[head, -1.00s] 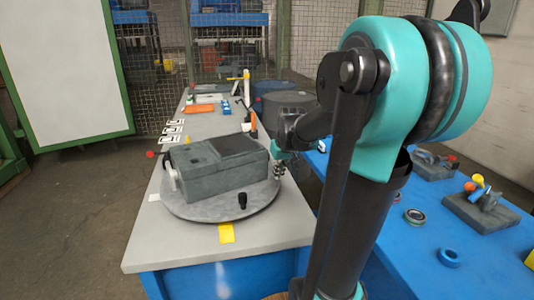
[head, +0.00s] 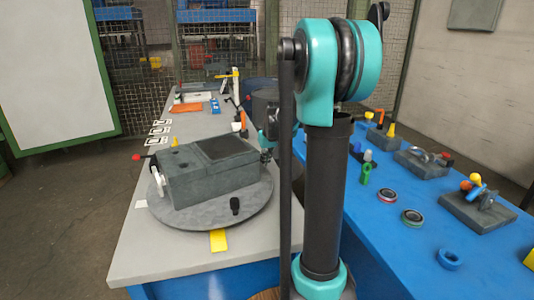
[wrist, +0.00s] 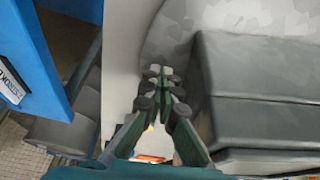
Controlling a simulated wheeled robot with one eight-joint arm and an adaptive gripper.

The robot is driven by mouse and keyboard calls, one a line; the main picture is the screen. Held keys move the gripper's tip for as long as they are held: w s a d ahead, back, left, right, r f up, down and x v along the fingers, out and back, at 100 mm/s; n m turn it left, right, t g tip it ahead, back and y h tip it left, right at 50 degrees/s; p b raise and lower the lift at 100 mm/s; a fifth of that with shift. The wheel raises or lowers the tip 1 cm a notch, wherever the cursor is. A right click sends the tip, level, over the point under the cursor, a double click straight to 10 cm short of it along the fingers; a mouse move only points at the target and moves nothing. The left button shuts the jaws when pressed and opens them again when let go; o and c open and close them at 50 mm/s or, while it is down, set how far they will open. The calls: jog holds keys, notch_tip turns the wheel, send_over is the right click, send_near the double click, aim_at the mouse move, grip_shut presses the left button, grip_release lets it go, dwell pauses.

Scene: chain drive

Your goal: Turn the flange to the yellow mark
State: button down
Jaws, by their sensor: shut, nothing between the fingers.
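A round grey flange (head: 265,197) lies on the grey bench, with a dark grey box-shaped housing (head: 213,181) on it. A short black peg (head: 235,206) stands on the flange near its front edge. The yellow mark (head: 218,241) is on the bench at the front, just outside the rim and a little left of the peg. My gripper (head: 266,156) is at the right end of the housing, partly hidden by my arm. In the wrist view its fingers (wrist: 160,76) are together and empty, over the flange's edge beside the housing; I cannot tell if they touch it.
A red-tipped lever (head: 139,156) sticks out at the housing's left. Several white cards (head: 160,130) lie on the bench behind it. A blue bench (head: 400,262) with rings and fixtures stands to the right. The bench front left of the yellow mark is clear.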

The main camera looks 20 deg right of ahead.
jog(key=w, duration=0.1)
jog(key=w+f, duration=0.1)
jog(key=w, duration=0.1)
jog(key=shift+a+f, duration=0.15)
jog(key=shift+a, duration=0.1)
jog(key=shift+w, duration=0.65)
jog(key=shift+w+a, duration=0.1)
